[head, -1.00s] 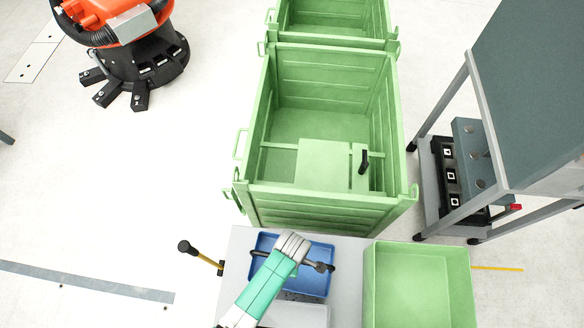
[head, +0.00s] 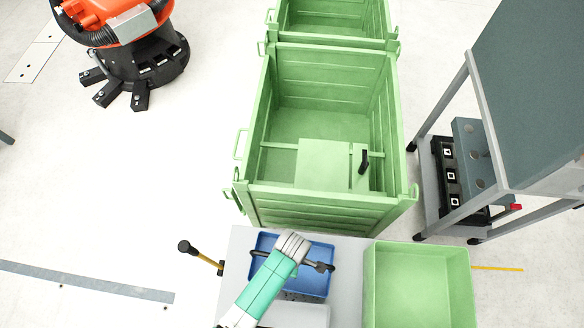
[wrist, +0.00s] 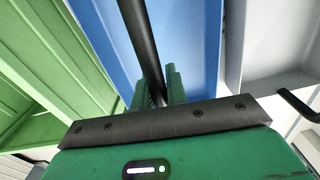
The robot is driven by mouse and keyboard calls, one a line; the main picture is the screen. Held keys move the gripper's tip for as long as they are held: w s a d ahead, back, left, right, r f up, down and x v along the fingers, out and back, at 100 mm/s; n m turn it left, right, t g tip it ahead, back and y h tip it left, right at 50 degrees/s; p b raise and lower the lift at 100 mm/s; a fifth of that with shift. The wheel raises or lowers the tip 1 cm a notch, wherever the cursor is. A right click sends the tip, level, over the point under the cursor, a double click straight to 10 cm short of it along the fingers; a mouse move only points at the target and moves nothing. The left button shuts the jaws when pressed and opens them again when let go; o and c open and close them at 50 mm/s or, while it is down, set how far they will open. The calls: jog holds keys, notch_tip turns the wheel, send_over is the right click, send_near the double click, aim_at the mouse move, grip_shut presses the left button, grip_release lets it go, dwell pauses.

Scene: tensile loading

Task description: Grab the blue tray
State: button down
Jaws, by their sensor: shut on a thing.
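The blue tray (head: 316,281) sits on the light grey table at the bottom middle of the head view, with a dark bar-like handle (head: 322,267) across it. My gripper (head: 292,246) is over the tray, and my green and grey wrist hides part of it. In the wrist view the blue tray (wrist: 190,40) fills the upper middle. My gripper's two green fingers (wrist: 158,90) are shut on the dark handle (wrist: 140,35), one on each side of it. The fingertips are small and partly hidden in the head view.
A grey-white tray (head: 300,314) lies in front. A large green crate (head: 320,205) stands behind. A hammer-like tool (head: 205,258) sticks out at the table's left edge.

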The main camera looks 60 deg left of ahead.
jog(key=shift+r, duration=0.1)
notch_tip(320, 180, up, 10)
jog(key=p, duration=0.3)
